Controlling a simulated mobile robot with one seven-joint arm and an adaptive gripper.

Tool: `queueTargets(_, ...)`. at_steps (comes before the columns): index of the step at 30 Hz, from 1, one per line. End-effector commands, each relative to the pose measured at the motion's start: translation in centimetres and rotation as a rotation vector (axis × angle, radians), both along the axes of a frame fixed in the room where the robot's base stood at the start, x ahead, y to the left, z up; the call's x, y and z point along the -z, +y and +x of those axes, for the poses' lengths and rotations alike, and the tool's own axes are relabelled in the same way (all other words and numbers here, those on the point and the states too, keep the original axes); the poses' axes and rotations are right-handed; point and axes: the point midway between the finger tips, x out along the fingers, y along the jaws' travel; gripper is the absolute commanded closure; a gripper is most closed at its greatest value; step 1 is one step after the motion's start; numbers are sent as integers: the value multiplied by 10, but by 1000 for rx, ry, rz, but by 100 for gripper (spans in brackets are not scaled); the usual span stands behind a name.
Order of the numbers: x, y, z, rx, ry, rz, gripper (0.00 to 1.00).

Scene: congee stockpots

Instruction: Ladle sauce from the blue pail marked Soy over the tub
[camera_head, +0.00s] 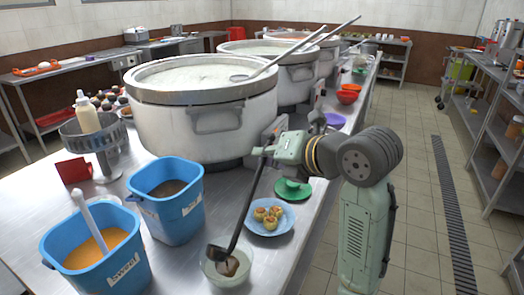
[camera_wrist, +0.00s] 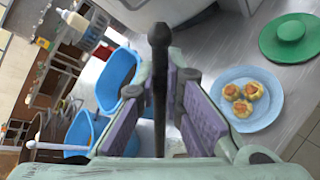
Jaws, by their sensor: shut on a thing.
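My gripper (camera_head: 268,152) is shut on the upper handle of a black ladle (camera_head: 248,205); the handle also stands between the fingers (camera_wrist: 160,105) in the wrist view. The ladle slants down left, its head at a small pale tub (camera_head: 209,273) near the table's front. A brown piece shows in the tub; I cannot tell whether the ladle head touches it or holds sauce. A blue pail with dark brown contents (camera_head: 168,222) stands behind left of the tub; its label is too small to read. A second blue pail (camera_head: 105,275), marked Sweet, holds orange sauce and a pale-handled utensil.
A blue plate (camera_head: 286,229) with several small yellow-orange pieces lies right of the ladle, with a green lid-like dish (camera_head: 292,188) behind it. Large stockpots (camera_head: 205,125) stand behind. A strainer stand with a bottle (camera_head: 88,120) and a red holder (camera_head: 74,170) are at left.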

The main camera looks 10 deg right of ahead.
Motion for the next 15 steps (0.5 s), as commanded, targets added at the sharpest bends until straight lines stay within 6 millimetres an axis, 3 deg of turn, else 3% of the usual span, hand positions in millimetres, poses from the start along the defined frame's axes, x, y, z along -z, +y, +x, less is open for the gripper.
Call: queueTargets(15,24,-16,22,0,144,104,100)
